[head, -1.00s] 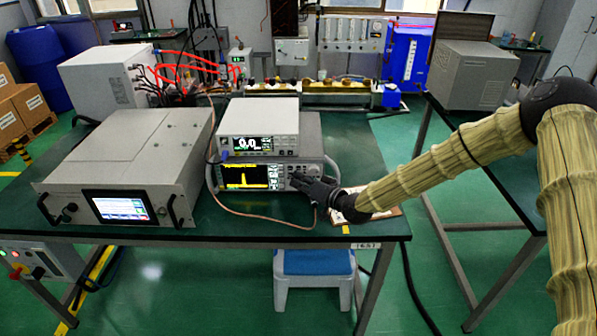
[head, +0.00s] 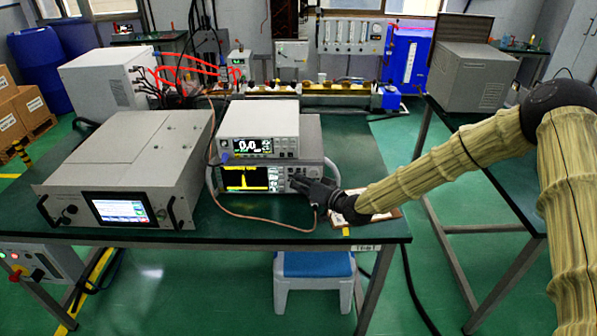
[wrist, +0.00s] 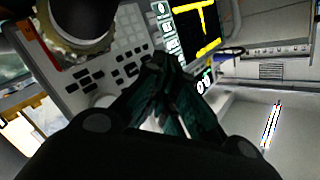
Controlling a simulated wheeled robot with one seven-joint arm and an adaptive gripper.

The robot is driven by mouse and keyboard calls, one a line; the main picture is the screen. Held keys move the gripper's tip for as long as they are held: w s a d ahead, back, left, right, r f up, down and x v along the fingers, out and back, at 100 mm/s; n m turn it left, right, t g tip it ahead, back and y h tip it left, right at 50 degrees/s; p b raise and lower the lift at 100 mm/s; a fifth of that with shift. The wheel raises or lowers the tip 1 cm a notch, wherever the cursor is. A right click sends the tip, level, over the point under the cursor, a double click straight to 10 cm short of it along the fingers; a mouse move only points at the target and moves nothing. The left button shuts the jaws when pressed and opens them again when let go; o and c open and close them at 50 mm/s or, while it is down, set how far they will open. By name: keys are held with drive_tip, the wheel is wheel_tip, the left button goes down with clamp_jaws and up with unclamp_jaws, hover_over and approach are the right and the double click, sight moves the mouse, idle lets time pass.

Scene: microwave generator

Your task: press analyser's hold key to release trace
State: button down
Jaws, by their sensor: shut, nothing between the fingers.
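The spectrum analyser (head: 250,178) is the lower of two stacked instruments on the green bench. Its screen shows a yellow trace with one tall peak. In the wrist view, the analyser's screen (wrist: 193,28) is at the top, beside a panel of pale and dark keys (wrist: 125,45). My gripper (head: 293,181) is shut and empty at the analyser's key area, right of the screen. In the wrist view, the closed fingertips (wrist: 165,62) lie over the panel by the screen's edge. They hide some keys; I cannot tell which key is the hold key or whether they touch one.
A meter (head: 258,130) with a lit display sits on the analyser. A large grey unit (head: 130,150) with a touchscreen stands to the left. A copper-coloured cable (head: 255,217) loops in front of the analyser.

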drive_tip(key=shift+w, duration=0.15)
idle(0.4)
drive_tip(key=shift+w+b, duration=0.25)
drive_tip(key=shift+b, duration=0.1)
drive_tip(key=shift+w+b, duration=0.3)
drive_tip(key=shift+w, duration=0.05)
idle(0.8)
drive_tip(key=shift+s, duration=0.8)
drive_tip(key=shift+s+p, duration=0.4)
drive_tip(key=shift+s, duration=2.1)
